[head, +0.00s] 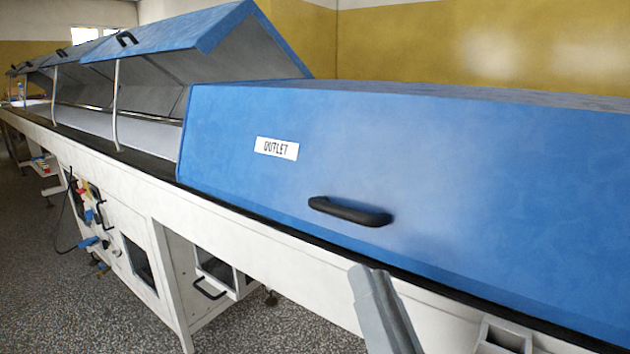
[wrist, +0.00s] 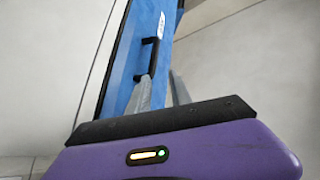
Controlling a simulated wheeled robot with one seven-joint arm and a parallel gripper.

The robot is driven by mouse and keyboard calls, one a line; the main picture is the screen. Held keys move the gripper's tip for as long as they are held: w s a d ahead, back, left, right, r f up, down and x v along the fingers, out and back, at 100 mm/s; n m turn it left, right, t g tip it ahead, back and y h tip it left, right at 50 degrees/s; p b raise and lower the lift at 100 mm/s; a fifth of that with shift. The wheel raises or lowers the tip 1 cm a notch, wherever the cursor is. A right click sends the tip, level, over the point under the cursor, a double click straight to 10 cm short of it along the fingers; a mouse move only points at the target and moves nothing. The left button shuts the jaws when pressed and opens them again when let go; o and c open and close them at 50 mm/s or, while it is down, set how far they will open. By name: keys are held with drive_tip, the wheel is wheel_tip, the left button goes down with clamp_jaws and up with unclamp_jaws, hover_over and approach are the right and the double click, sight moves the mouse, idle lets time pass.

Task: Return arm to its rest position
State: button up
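My gripper (wrist: 162,82) shows in the wrist view as a purple body with a black palm edge and two grey fingers. The fingers stand apart with nothing seen between them, so it is open and empty. A grey part that looks like one of its fingers (head: 384,312) shows at the bottom of the head view, in front of the machine's white rail. The blue outlet cover (head: 300,190) is down, with a black handle (head: 350,211). The handle also shows in the wrist view (wrist: 147,57), beyond the fingertips and apart from them as far as I can tell.
More blue covers (head: 170,45) stand raised on props along the line to the left. The white rail (head: 270,250) runs along the machine's front. A small grey-white bracket (head: 503,338) shows at the bottom right. Speckled floor (head: 60,290) is free at the lower left.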

drive_tip(key=s+d+f+n+g+h, duration=0.2)
drive_tip(key=s+d+f+g, duration=0.15)
drive_tip(key=s+f, duration=0.6)
drive_tip(key=s+d+f+n+g+h, duration=0.1)
drive_tip(key=s+d+f+g+h, duration=0.1)
drive_tip(key=s+d+f, duration=0.55)
drive_tip(key=s+d+f+n+g+h, duration=0.2)
drive_tip(key=s+f, duration=0.9)
drive_tip(key=s, duration=0.1)
wheel_tip(320, 180, up, 19)
drive_tip(key=p, duration=1.8)
drive_tip(key=shift+d+f, duration=0.15)
drive_tip(key=shift+f, duration=0.05)
